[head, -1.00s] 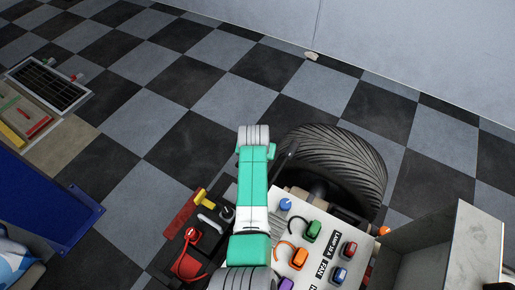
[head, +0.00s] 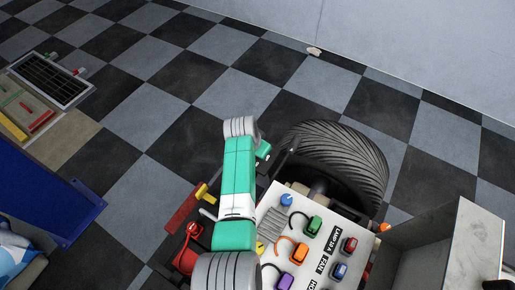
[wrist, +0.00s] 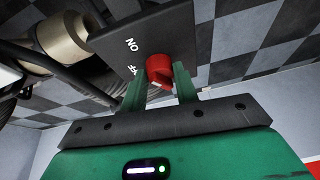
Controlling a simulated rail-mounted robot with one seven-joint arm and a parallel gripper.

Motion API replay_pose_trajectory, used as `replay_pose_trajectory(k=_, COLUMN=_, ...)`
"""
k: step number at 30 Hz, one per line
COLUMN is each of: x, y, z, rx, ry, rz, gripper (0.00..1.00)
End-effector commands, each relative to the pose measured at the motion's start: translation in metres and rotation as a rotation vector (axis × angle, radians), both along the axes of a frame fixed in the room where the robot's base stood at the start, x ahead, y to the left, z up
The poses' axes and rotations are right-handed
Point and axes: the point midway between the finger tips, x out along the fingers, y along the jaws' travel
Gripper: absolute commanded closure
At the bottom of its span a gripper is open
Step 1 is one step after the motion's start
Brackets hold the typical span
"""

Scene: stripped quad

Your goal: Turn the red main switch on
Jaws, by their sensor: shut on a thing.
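In the wrist view the red main switch (wrist: 159,70) is a round red knob on a dark plate (wrist: 115,45). White lettering on the plate reads ON, with a second, partly hidden label nearer the knob. My gripper (wrist: 160,80) has one green finger on each side of the knob and is shut on it. Which way the knob points is hard to tell. In the head view my green and white arm reaches over the quad, and the red main switch cannot be made out there.
Right of my arm is a white panel (head: 309,222) with several coloured plugs and switches. A large black tyre (head: 345,160) stands behind it, and an open grey box (head: 440,245) at the right. A blue bench (head: 50,190) is at the left. Checkered floor lies open beyond.

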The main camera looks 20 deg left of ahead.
Motion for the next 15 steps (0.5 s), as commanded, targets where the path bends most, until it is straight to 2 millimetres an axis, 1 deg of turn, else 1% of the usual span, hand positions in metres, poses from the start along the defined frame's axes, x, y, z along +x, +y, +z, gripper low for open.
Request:
replay_pose_trajectory(k=8, x=-0.0004, y=0.0000, z=-0.0006, rx=0.001, ry=0.001, rz=-0.002, gripper=0.93)
replay_pose_trajectory(k=9, x=-0.0004, y=0.0000, z=-0.0006, rx=0.001, ry=0.002, rz=-0.002, gripper=0.64)
replay_pose_trajectory(k=11, x=-0.0003, y=0.0000, z=-0.0006, rx=0.001, ry=0.001, rz=-0.001, gripper=0.53)
replay_pose_trajectory(k=12, x=-0.0003, y=0.0000, z=-0.0006, rx=0.001, ry=0.001, rz=-0.001, gripper=0.49)
replay_pose_trajectory(k=15, x=-0.0002, y=0.0000, z=-0.0004, rx=0.001, ry=0.001, rz=-0.001, gripper=0.49)
